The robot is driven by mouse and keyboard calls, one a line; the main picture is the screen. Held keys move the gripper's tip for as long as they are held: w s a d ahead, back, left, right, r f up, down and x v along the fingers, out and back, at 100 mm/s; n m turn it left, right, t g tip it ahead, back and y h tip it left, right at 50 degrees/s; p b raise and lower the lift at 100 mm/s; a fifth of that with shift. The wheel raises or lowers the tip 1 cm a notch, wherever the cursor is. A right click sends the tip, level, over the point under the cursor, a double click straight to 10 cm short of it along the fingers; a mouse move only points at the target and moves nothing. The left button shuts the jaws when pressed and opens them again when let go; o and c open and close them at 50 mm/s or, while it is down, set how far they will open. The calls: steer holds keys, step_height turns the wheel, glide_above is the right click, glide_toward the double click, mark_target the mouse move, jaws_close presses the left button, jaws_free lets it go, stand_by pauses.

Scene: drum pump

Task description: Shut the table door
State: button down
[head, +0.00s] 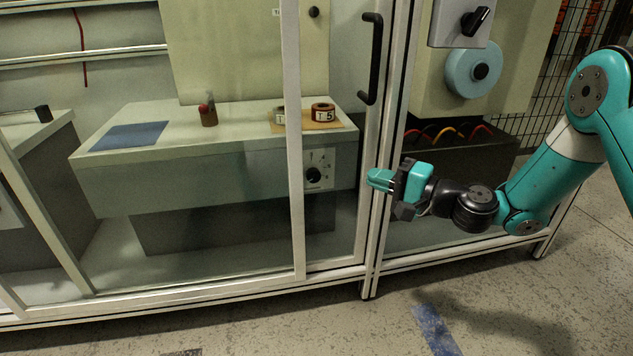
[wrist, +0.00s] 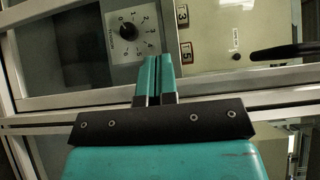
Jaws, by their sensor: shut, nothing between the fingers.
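The table door is a clear panel in a white frame (head: 364,215) with a black upright bar handle (head: 372,60). The door stile (wrist: 60,102) and the handle (wrist: 285,51) also show in the wrist view. The stile stands close beside the fixed white post; I cannot tell whether the door is fully closed. My gripper (head: 370,178) is shut and empty, below the handle and in front of the stile. Its teal fingers (wrist: 155,58) lie across the stile in the wrist view; contact is unclear. Behind the panel is the grey-white table (head: 120,190).
A dial (head: 313,176) is on the table's front. A control box with a black knob (head: 475,21) stands to the right. Speckled floor lies clear in front.

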steer(key=x, duration=0.9)
steer(key=shift+a+p, duration=0.15)
steer(key=shift+p, duration=0.2)
steer(key=a+b, duration=0.1)
steer(key=a, duration=0.2)
steer(key=shift+s+a, duration=0.2)
steer(key=shift+s+a+r+b, duration=0.1)
steer(key=shift+a+b, duration=0.25)
steer(key=shift+a, duration=0.15)
